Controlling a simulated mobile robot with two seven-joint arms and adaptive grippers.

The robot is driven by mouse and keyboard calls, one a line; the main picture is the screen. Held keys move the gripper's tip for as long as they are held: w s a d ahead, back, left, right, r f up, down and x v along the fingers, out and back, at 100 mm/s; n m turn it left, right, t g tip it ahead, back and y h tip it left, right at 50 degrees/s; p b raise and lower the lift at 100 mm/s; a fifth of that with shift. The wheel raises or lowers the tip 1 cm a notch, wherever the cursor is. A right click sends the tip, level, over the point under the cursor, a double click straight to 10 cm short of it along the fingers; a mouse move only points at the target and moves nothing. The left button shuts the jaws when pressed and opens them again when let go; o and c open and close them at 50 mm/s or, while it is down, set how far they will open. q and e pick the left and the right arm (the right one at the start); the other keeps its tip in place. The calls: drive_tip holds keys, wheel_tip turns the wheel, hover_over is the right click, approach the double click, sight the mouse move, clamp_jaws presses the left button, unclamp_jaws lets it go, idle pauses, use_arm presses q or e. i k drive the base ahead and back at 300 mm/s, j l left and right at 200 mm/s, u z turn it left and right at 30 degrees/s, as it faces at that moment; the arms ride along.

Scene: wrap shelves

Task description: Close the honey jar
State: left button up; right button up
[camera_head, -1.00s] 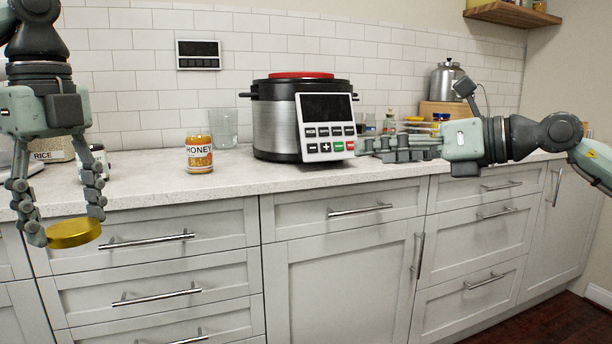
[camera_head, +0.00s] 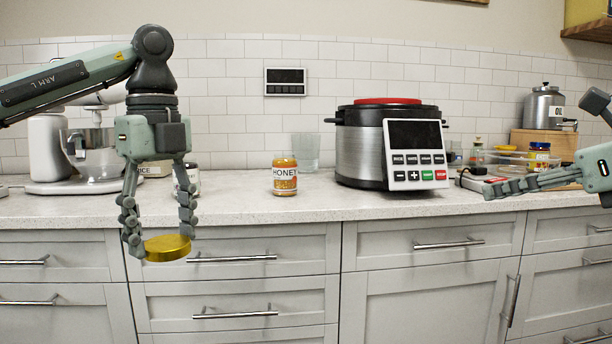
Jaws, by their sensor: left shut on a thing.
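The honey jar (camera_head: 285,177) stands upright on the counter, left of the large cooker. Its label reads HONEY and its top shows no gold lid. My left gripper (camera_head: 160,243) points down in front of the counter's edge, left of the jar and nearer to me. It is shut on a round gold lid (camera_head: 167,248), held roughly level at the fingertips. My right gripper (camera_head: 492,190) is at the right, pointing left, in front of the counter's right part. It is far from the jar and seems to hold nothing; its fingers are seen edge-on, so its opening is unclear.
A clear glass (camera_head: 306,152) stands just behind the jar to the right. The cooker (camera_head: 362,145) stands further right. A small jar (camera_head: 193,178) and a stand mixer (camera_head: 50,150) are at the left. The counter (camera_head: 245,207) in front of the jar is clear.

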sight(284, 164)
drive_tip(key=i+j+u, duration=0.3)
drive_tip(key=i+j, duration=0.55)
drive_tip(key=i, duration=0.1)
